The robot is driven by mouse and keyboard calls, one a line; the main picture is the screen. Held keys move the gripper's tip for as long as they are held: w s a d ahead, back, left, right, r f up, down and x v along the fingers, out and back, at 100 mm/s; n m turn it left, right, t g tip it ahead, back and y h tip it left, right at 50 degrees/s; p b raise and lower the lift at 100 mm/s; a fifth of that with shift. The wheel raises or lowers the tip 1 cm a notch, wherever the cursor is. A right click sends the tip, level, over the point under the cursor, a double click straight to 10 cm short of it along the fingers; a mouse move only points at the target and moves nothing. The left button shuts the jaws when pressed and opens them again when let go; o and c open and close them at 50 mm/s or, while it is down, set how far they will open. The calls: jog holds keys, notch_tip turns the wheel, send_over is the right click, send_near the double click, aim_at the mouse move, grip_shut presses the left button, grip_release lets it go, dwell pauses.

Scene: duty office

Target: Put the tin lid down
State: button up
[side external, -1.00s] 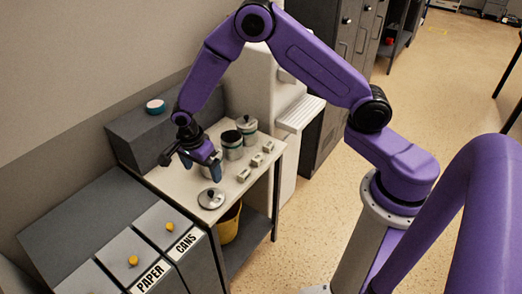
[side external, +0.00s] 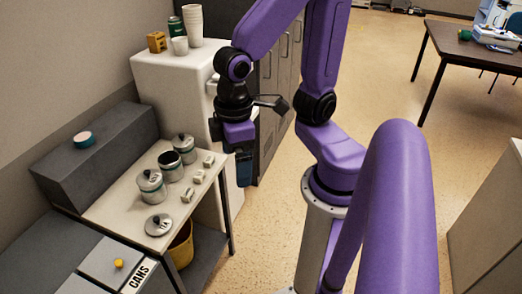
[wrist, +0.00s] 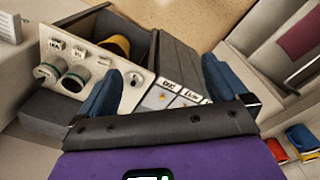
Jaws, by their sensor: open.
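The tin lid (side external: 158,224), a round silver disc with a dark knob, lies on the pale table top (side external: 125,208) near its front end. It also shows between my fingers in the wrist view (wrist: 135,79). Three silver tins with green bands stand behind it. The front tin (side external: 150,188) and back tin (side external: 184,149) have lids; the middle tin (side external: 170,168) has a dark, open top. My gripper (side external: 243,170) is empty and apart from the lid, off the table's right side. In the wrist view its blue fingers (wrist: 161,68) are spread.
Small labelled blocks (side external: 198,177) line the table's right edge. Bins, one marked CANS (side external: 137,277), adjoin the front. A yellow bucket (side external: 181,250) is below. A white cabinet (side external: 180,75) holds cups.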

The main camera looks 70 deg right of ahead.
jog(key=s+d+n, duration=0.2)
jog(key=s+n, duration=0.1)
jog(key=s+d+n, duration=0.1)
jog(key=shift+s+r, duration=0.2)
jog(key=shift+r, duration=0.1)
